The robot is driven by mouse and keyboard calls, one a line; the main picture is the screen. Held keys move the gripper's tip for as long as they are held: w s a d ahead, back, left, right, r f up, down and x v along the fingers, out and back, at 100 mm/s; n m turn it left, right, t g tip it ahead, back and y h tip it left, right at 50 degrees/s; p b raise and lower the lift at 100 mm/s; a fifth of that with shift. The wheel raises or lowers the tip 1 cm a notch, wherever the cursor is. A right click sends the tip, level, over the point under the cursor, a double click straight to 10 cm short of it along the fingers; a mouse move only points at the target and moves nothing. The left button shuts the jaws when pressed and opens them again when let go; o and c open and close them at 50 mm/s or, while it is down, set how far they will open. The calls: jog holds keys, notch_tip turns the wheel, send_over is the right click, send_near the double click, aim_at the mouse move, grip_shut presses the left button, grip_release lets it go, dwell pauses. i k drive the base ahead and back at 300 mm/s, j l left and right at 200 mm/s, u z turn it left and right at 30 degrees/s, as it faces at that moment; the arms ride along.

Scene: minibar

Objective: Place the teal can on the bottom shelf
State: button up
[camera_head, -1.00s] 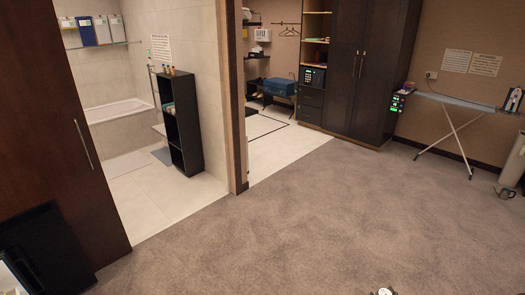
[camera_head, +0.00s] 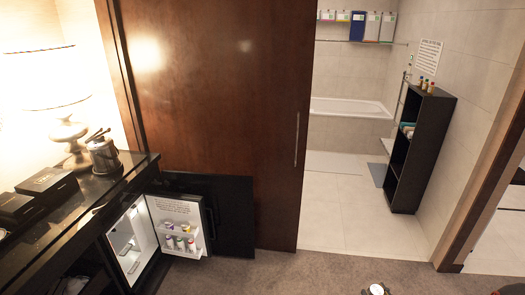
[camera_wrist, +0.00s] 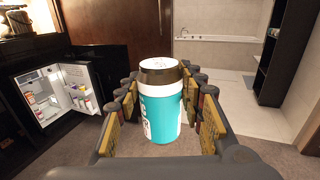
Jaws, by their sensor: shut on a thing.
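The teal can (camera_wrist: 163,115) with a dark band and pale top stands upright between the fingers of my gripper (camera_wrist: 161,80) in the wrist view. My gripper is shut on it, with a finger on each side. Small cans and bottles stand on the door's lower rack (camera_head: 182,246). The minibar also shows at the left of the wrist view (camera_wrist: 35,95). Its inner bottom is partly hidden.
A black counter (camera_head: 55,225) with a lamp (camera_head: 68,135) and dark boxes stands above the minibar. A brown wooden panel (camera_head: 215,120) is behind the door. A tall black shelf unit (camera_head: 420,150) stands in the bathroom. Carpet (camera_head: 290,275) before the minibar is clear.

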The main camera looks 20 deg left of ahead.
aim_at(129, 258)
jog(key=i+j+u, duration=0.15)
jog(key=i+u, duration=0.75)
jog(key=i+l+u, duration=0.25)
jog(key=i+u, duration=0.2)
jog(key=i+j+u, duration=0.15)
jog(key=i, duration=0.25)
jog(key=i+j+u, duration=0.15)
jog(key=i+j, duration=0.15)
jog(key=i+j+u, duration=0.15)
jog(key=i, duration=0.4)
jog(key=i+j, duration=0.3)
jog(key=z, duration=0.05)
